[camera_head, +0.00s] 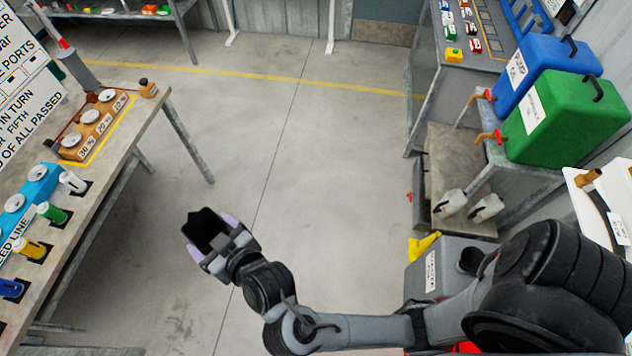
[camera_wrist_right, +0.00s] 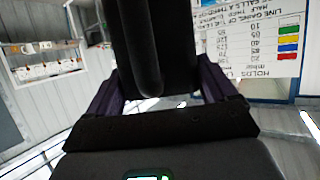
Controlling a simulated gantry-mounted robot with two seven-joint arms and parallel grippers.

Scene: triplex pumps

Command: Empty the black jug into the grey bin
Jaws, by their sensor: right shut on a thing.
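My right gripper (camera_head: 220,250) is shut on the black jug (camera_head: 206,226), held over open floor left of centre in the head view. The jug's dark mouth faces up towards the head camera; its contents cannot be made out. In the right wrist view, the jug's black body and handle (camera_wrist_right: 146,50) rise between the two fingers of the gripper (camera_wrist_right: 158,88). A grey box-like container (camera_head: 428,280) with a white label, likely the grey bin, stands at lower right, partly behind my right arm and well apart from the jug. My left gripper is out of view.
A bench (camera_head: 130,125) with coloured cylinders and a gauge block stands left of the jug. Blue (camera_head: 545,70) and green (camera_head: 565,115) tanks with red taps stand at right. Two pale jugs (camera_head: 450,203) sit below them. The middle floor is clear.

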